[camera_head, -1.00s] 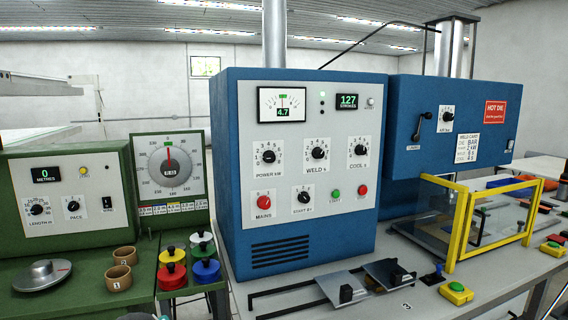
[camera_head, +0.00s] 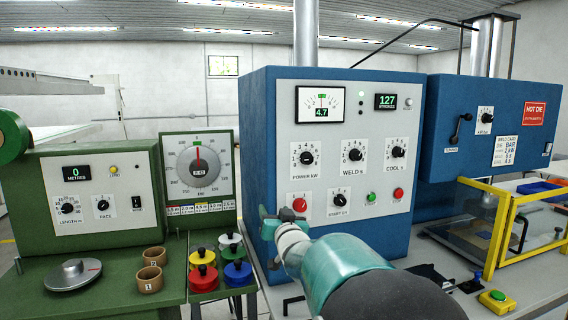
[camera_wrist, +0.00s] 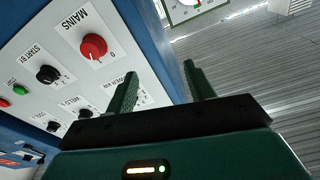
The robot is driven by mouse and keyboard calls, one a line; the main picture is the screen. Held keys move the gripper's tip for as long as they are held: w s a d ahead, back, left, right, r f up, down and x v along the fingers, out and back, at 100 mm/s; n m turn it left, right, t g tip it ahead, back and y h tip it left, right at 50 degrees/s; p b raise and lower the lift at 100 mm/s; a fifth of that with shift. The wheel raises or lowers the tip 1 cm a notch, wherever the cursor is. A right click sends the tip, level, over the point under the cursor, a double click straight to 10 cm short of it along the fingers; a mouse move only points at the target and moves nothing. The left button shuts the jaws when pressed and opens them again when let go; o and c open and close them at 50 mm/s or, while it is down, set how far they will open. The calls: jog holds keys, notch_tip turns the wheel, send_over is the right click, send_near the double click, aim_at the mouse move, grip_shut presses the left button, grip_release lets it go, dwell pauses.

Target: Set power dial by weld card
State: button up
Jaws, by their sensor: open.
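The power dial (camera_head: 306,158) is a black knob on a white scale marked POWER kW, at the upper left of the blue welder's panel. Its exact setting is too small to read. The weld card (camera_head: 505,150) hangs on the blue die cabinet at right; it seems to read BAR and 2 kW, with smaller lines below. My gripper (camera_head: 280,217) is in front of the panel's lower left, below the power dial and near the red MAINS knob (camera_head: 300,205). In the wrist view my gripper (camera_wrist: 160,70) is open and empty, and one finger partly hides the power label.
The WELD dial (camera_head: 355,155) and COOL dial (camera_head: 398,152) sit right of the power dial. The START BY knob (camera_head: 341,200) and green and red buttons are below. A yellow-framed guard (camera_head: 487,225) stands at right.

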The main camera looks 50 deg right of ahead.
aim_at(309, 160)
jog(key=s+d+r+m+t+h, duration=0.1)
jog(key=s+d+r+m+h, duration=0.25)
jog(key=s+d+r, duration=0.4)
jog(key=shift+n, duration=0.35)
jog(key=x, duration=0.4)
jog(key=d+x, duration=0.1)
jog(key=x, duration=0.3)
jog(key=f+x, duration=0.1)
jog(key=x, duration=0.4)
jog(key=shift+s+d, duration=0.3)
jog(key=shift+d, duration=0.05)
jog(key=c, duration=1)
